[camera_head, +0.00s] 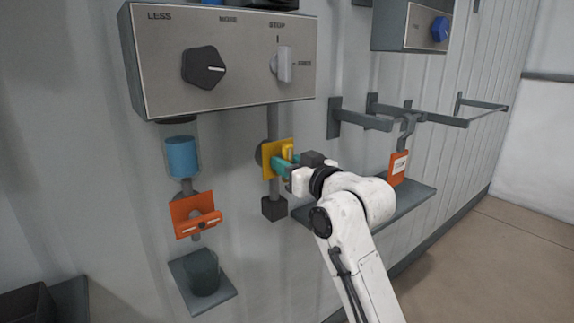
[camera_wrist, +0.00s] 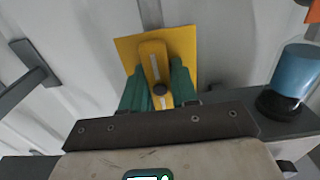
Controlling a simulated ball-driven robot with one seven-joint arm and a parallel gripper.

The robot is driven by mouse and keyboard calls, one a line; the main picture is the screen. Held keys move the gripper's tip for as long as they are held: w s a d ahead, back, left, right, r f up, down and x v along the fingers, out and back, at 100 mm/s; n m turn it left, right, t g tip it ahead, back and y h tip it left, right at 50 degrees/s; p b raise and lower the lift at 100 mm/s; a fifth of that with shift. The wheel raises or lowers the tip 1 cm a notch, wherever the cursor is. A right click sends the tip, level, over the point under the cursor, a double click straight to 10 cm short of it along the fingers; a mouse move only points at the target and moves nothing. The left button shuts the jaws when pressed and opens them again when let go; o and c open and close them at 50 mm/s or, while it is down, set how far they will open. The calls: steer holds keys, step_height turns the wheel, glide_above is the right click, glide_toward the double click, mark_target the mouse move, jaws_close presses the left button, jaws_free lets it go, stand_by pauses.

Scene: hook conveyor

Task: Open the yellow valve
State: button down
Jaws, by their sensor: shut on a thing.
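The yellow valve has a square yellow plate (camera_head: 269,160) on a grey vertical pipe below the wide control panel. Its yellow handle (camera_head: 288,150) carries a pale stripe and looks roughly in line with the pipe. The plate (camera_wrist: 186,42) and handle (camera_wrist: 153,52) also show in the wrist view. My gripper (camera_head: 284,164) has teal fingers, one on each side of the handle, and is shut on it. The fingers (camera_wrist: 158,80) hide part of the handle's sides in the wrist view.
The control panel (camera_head: 150,75) with a black knob (camera_head: 204,68) and a white switch (camera_head: 284,65) hangs above. An orange valve (camera_head: 195,215) sits to the left, under a blue-filled cylinder (camera_head: 182,157). A shelf (camera_head: 410,202), rails (camera_head: 360,120) and an orange tagged hook (camera_head: 398,165) are at right.

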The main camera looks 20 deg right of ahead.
steer(key=shift+f, duration=0.15)
steer(key=c, duration=1)
jaws_free()
steer(key=shift+o, duration=0.2)
steer(key=b+v, duration=0.1)
steer(key=v, duration=0.9)
steer(key=shift+s+d, duration=0.15)
steer(key=shift+s, duration=0.25)
